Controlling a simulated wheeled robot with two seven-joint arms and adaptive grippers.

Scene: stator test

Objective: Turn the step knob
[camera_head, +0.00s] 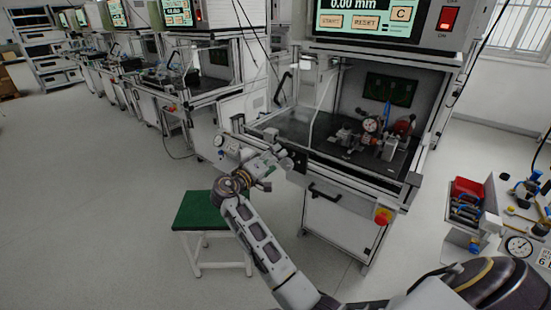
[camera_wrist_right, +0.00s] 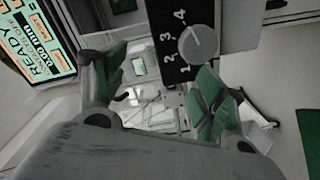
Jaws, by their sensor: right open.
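The step knob (camera_wrist_right: 199,45) is a round grey dial with a light pointer line, on a black panel (camera_wrist_right: 168,14) marked 1 to 4. The line seems to point toward the 4 side. In the head view the knob (camera_head: 287,163) is small, on the front of the test station. My right gripper (camera_head: 270,161) is beside it, to its left. In the right wrist view the right gripper (camera_wrist_right: 163,82) is open, its green-padded fingers apart and nothing between them. The knob appears above the right-hand finger, not between the fingers; contact cannot be told. My left gripper is not in view.
The station (camera_head: 345,145) has a screen (camera_head: 365,18) above and a red-and-yellow emergency button (camera_head: 383,216) at its lower right. A green-topped stool (camera_head: 212,211) stands below my right forearm. A red parts bin (camera_head: 466,190) is at the right. The left floor is clear.

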